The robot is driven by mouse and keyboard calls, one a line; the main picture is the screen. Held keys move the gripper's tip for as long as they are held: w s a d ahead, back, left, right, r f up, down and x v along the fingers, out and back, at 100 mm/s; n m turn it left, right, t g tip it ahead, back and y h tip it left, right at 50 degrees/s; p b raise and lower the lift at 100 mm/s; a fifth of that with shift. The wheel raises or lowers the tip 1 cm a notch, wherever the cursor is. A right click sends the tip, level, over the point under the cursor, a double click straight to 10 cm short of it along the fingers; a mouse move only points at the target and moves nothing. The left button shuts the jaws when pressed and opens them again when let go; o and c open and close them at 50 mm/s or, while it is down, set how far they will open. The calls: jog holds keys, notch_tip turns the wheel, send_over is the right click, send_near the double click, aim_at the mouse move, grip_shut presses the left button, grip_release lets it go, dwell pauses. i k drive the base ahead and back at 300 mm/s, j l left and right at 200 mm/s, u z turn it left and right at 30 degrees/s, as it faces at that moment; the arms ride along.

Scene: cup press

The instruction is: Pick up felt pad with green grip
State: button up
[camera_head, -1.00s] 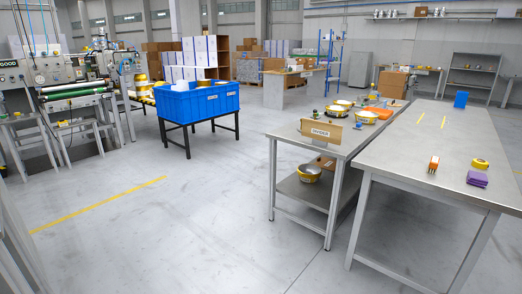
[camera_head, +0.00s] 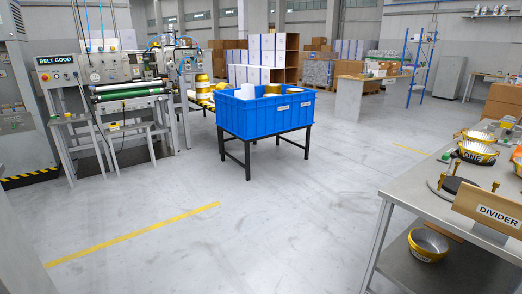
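A gold-banded metal bowl marked ONE (camera_head: 476,150) stands farther back. The right part of the table is cut off by the picture edge. My gripper is not in view.
A blue crate (camera_head: 265,123) on a dark stand is at the centre. A press machine (camera_head: 120,75) stands at the left. A yellow-and-silver bowl (camera_head: 428,244) sits on the table's lower shelf. The grey floor between is open.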

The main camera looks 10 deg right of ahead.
aim_at(445, 158)
jog(key=i+u, duration=0.3)
jog(key=i, duration=1.6)
jog(key=i+z, duration=0.1)
jog(key=i, duration=0.55)
jog(key=i+j+z, duration=0.1)
jog(key=i, duration=0.55)
jog(key=i+j+z, duration=0.15)
jog(key=i, duration=0.5)
jog(key=i+z, duration=1)
jog(key=z, duration=0.2)
jog(key=i+j+z, duration=0.35)
jog(key=i+z, duration=0.55)
jog(key=z, duration=0.25)
jog(key=i+j+z, duration=0.2)
jog(key=z, duration=0.25)
jog(key=i+j+z, duration=0.25)
jog(key=z, duration=0.15)
jog(key=i+j+z, duration=0.1)
jog(key=i, duration=0.35)
jog(key=j, duration=0.1)
